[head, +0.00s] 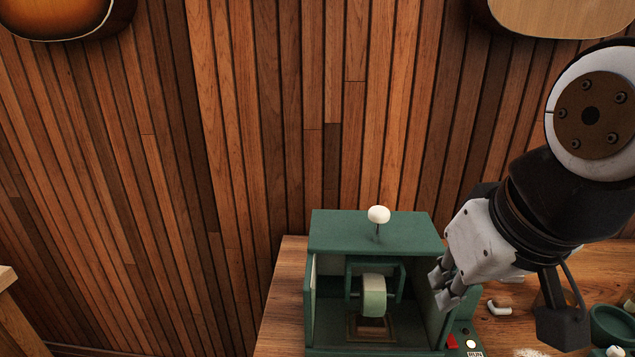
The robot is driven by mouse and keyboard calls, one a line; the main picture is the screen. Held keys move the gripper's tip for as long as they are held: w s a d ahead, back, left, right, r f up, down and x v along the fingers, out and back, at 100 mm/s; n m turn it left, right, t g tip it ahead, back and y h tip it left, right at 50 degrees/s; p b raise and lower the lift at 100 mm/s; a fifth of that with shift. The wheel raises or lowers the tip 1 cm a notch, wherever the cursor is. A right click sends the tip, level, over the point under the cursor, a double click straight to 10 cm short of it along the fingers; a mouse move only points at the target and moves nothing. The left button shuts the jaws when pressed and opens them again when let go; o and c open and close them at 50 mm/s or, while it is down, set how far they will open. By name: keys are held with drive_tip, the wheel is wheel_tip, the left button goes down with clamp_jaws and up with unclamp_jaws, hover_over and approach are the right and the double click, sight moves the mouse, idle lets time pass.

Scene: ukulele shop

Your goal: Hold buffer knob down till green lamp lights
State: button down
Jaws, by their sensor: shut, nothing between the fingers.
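The buffer is a green box (330,240) with an open front, standing on a wooden bench. Its white knob (378,214) stands up on a thin stem from the box top. A pale roller (374,294) sits inside. A small panel at the box's lower right carries a red piece (452,342), a white round piece (470,343) and a RUN label (474,353). I cannot make out a lit green lamp. My gripper (440,294) is shut and empty, pointing down-left at the box's right side, right of and below the knob. I cannot tell whether it touches the box.
The wooden bench (289,272) has a small white fitting (499,308) and a green bowl (611,326) at right. A slatted wood wall (240,120) rises behind. Instrument bodies (62,18) hang at the top. The space above the knob is clear.

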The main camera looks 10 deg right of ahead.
drive_tip(key=w+r+m+g+p, duration=0.1)
drive_tip(key=w+r+g+p, duration=0.1)
drive_tip(key=w+r, duration=0.7)
wheel_tip(320, 180, up, 4)
drive_tip(key=m+g+p, duration=0.1)
drive_tip(key=g+p, duration=0.1)
drive_tip(key=g, duration=0.1)
hover_over(378, 208)
drive_tip(key=shift+s+r, duration=0.1)
drive_tip(key=shift+r, duration=0.05)
wheel_tip(378, 208, down, 12)
drive_tip(key=p, duration=0.2)
drive_tip(key=shift+s+p, duration=0.1)
drive_tip(key=shift+p, duration=0.25)
drive_tip(key=shift+f, duration=1)
